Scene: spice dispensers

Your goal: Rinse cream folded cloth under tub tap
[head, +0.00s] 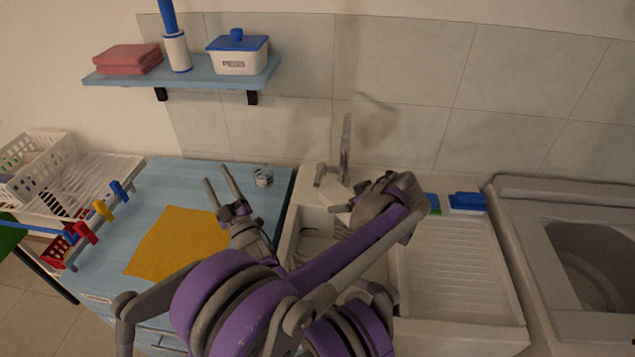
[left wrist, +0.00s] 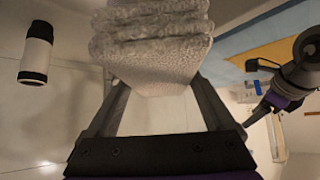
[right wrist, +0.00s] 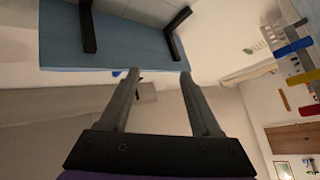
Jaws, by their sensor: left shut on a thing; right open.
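The cream folded cloth (left wrist: 150,50) shows its layered edge in the left wrist view, held between the fingers of my left gripper (left wrist: 155,100). In the head view a pale part of the cloth (head: 336,197) shows beside my left gripper, close to the metal tap (head: 346,145). Whether water runs is not clear. The tub (head: 286,235) lies below, largely hidden by my arm. My right gripper (head: 215,176) is open and empty above the blue counter; its spread fingers also show in the right wrist view (right wrist: 157,85).
A yellow cloth (head: 175,240) and a small glass jar (head: 263,177) are on the blue counter (head: 165,180). A ribbed drainboard (head: 460,270) is right of the tub, with blue and green sponges (head: 466,201) behind it. A shelf (head: 190,75) hangs above.

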